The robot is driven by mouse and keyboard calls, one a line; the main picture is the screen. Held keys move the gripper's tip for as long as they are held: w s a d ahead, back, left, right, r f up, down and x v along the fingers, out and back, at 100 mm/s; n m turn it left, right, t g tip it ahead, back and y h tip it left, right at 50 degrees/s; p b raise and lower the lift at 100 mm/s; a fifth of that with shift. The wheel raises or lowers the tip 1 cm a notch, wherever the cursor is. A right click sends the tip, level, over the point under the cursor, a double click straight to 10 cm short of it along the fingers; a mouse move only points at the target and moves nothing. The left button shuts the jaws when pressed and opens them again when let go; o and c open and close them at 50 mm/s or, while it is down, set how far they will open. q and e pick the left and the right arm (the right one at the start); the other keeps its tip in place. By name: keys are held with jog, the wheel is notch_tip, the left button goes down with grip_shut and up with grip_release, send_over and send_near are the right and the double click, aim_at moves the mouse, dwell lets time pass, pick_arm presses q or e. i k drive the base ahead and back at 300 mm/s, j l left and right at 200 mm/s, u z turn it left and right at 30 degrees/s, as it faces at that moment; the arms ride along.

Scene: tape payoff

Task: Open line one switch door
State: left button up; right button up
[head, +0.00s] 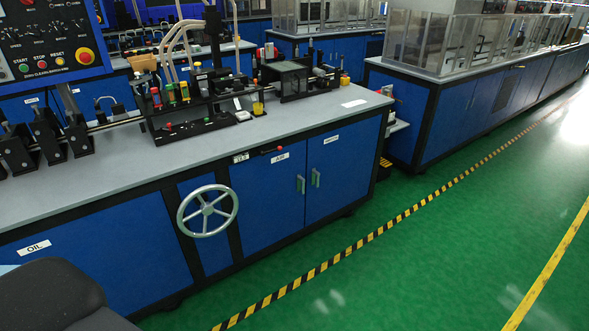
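The near machine line has a long grey worktop (240,140) over blue cabinet fronts. Two blue doors stand side by side at its right end. The left door (265,205) carries a white label reading AIR. The right door (345,165) carries a small white label (331,139) too small to read. Both doors look shut. Their small upright handles, the left handle (300,184) and the right handle (316,178), sit close together at the meeting edges. Neither of my grippers is in view.
A grey handwheel (207,211) sticks out left of the doors. A panel labelled OIL (34,248) is further left. A dark rounded shape (50,295) fills the lower left corner. The green floor (400,270) before the doors is clear, with a yellow-black stripe (375,234).

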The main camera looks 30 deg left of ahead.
aim_at(344, 156)
jog(key=u, duration=0.8)
jog(key=i+l+u, duration=0.25)
jog(key=u, duration=0.15)
jog(key=i+l+u, duration=0.2)
jog(key=l+u, duration=0.15)
jog(key=i+l+u, duration=0.1)
jog(key=l, duration=0.35)
jog(key=i+l+u, duration=0.15)
jog(key=l, duration=0.35)
jog(key=i+l+u, duration=0.1)
jog(key=l, duration=0.4)
jog(key=i+l+u, duration=0.1)
jog(key=l, duration=0.4)
jog(key=i+l, duration=0.1)
jog(key=l, duration=0.3)
jog(key=i+l, duration=0.1)
jog(key=l, duration=0.35)
jog(key=i+l, duration=0.15)
jog(key=l, duration=0.25)
jog(key=i+l, duration=0.1)
jog(key=l, duration=0.35)
jog(key=i+l, duration=0.1)
jog(key=l, duration=0.3)
jog(key=i+l, duration=0.1)
jog(key=l, duration=0.3)
jog(key=i+u, duration=0.05)
